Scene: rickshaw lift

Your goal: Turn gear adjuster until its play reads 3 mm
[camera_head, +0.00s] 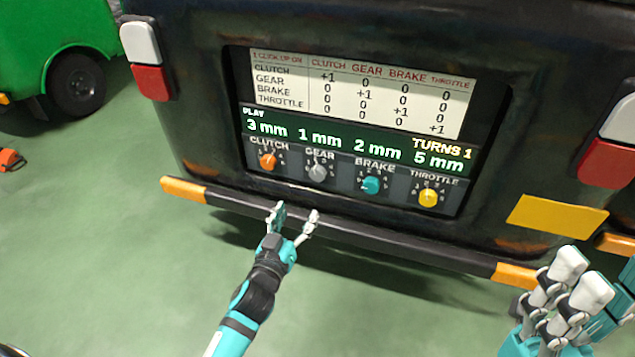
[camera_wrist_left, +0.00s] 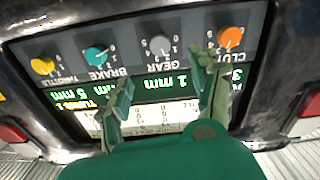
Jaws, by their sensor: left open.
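The grey gear adjuster (camera_head: 317,172) is a small knob on the panel at the back of the vehicle, under the reading "1 mm" in the PLAY row (camera_head: 320,138). It also shows in the left wrist view (camera_wrist_left: 160,47), between and beyond my left fingers. My left gripper (camera_head: 292,218) is open and empty, in front of the bumper and below the gear knob, apart from it. It shows in the left wrist view (camera_wrist_left: 165,88) with its fingers spread. My right gripper (camera_head: 568,285) is at the lower right, away from the panel; its grip is unclear.
The orange clutch knob (camera_head: 268,160), teal brake knob (camera_head: 371,185) and yellow throttle knob (camera_head: 428,197) flank the gear knob. Clutch reads 3 mm, brake 2 mm, throttle 5 mm; "TURNS 1" shows. A chart (camera_head: 360,93) sits above. The bumper (camera_head: 350,233) juts out below.

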